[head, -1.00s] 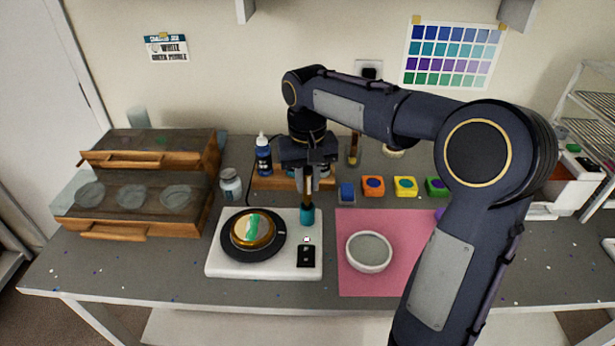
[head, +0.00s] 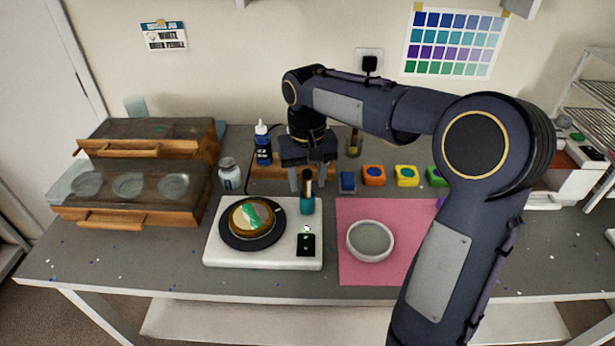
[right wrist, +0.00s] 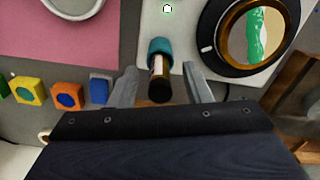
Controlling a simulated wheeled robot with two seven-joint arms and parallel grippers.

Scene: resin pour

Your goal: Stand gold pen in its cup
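The gold pen (head: 307,188) stands about upright with its lower end in a small teal cup (head: 307,206), dark end up. The cup is at the back right corner of the white turntable base. In the right wrist view the pen's dark end (right wrist: 160,91) points at the camera, and the teal cup (right wrist: 161,46) is around its far end. My right gripper (head: 308,184) is open, with one finger on each side of the pen. The right wrist view shows a gap between the pen and both fingers (right wrist: 162,86). My left gripper is not in view.
A black turntable (head: 230,236) on the white base (head: 225,259) carries a gold-rimmed piece with green and white. A white bowl (head: 370,241) sits on a pink mat (head: 365,275). Colored blocks, a blue bottle (head: 263,148) and a jar (head: 229,175) stand nearby. The front of the table is clear.

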